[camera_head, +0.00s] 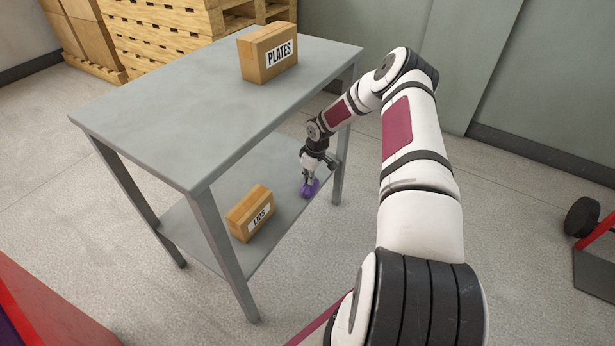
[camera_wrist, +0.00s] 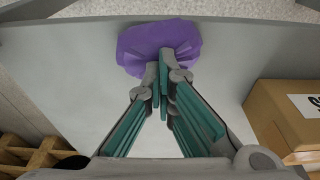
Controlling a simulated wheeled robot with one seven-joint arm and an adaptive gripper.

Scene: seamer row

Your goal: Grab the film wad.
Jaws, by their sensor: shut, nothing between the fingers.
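The film wad is a crumpled purple lump (camera_head: 311,188) on the lower shelf of the grey table, towards its right end. It also shows in the wrist view (camera_wrist: 135,42) at the top, near a shelf edge. My gripper (camera_head: 306,181) reaches in under the tabletop with its fingers at the wad. In the wrist view its fingertips (camera_wrist: 164,64) are together and cover part of the wad's lower middle. The fingers are shut with nothing held between them. I cannot tell whether they touch the wad.
A box marked LIDS (camera_head: 240,216) sits on the lower shelf (camera_head: 275,228) left of the wad. The tabletop (camera_head: 190,130) overhangs it and carries a box marked PLATES (camera_head: 262,62). A table leg (camera_head: 343,150) stands close right of my gripper. Wooden pallets (camera_head: 160,40) stand behind.

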